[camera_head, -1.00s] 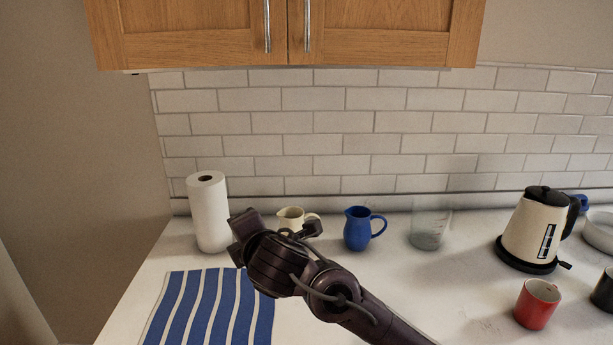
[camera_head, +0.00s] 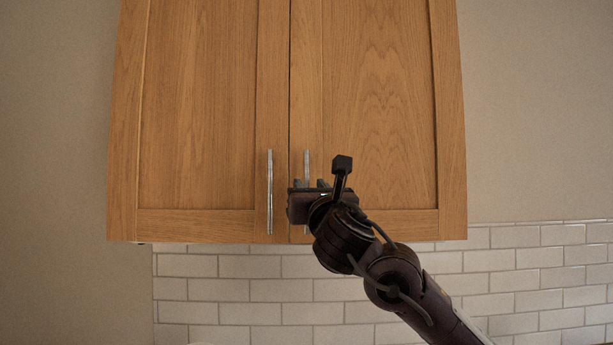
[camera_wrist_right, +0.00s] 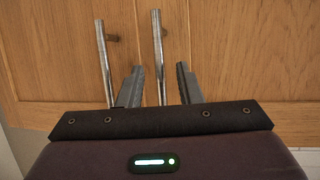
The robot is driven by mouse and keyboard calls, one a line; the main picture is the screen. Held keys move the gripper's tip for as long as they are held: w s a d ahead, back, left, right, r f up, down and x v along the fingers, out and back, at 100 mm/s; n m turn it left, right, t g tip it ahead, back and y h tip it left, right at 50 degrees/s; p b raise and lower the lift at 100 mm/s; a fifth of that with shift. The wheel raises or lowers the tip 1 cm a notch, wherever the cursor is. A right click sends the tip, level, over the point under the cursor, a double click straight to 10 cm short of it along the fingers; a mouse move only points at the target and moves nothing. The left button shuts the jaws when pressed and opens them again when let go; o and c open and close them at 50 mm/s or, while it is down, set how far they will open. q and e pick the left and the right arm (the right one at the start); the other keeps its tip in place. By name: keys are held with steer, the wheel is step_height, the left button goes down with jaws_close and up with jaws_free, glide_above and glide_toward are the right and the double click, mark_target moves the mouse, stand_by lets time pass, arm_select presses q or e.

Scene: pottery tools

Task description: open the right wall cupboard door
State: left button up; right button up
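The right wall cupboard door (camera_head: 385,110) is oak and closed, flush beside the left door (camera_head: 198,110). Its upright metal bar handle (camera_head: 307,164) is at its lower left and partly hidden by my right gripper (camera_head: 311,184). My right gripper is open in front of this handle. In the right wrist view, the right door's handle (camera_wrist_right: 158,50) shows between the two separated fingers (camera_wrist_right: 161,83), touching neither visibly. How far the fingers reach around it I cannot tell. My left gripper is not in view.
The left door's matching handle (camera_head: 270,190) stands close to the left of my right gripper; in the right wrist view it (camera_wrist_right: 103,60) is just left of the left finger. White wall tiles (camera_head: 540,265) are below the cupboard. The space right of the cupboard is clear.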

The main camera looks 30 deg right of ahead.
mark_target(307, 182)
steer(key=shift+p+x, duration=0.65)
steer(key=shift+x, duration=1.2)
jaws_close()
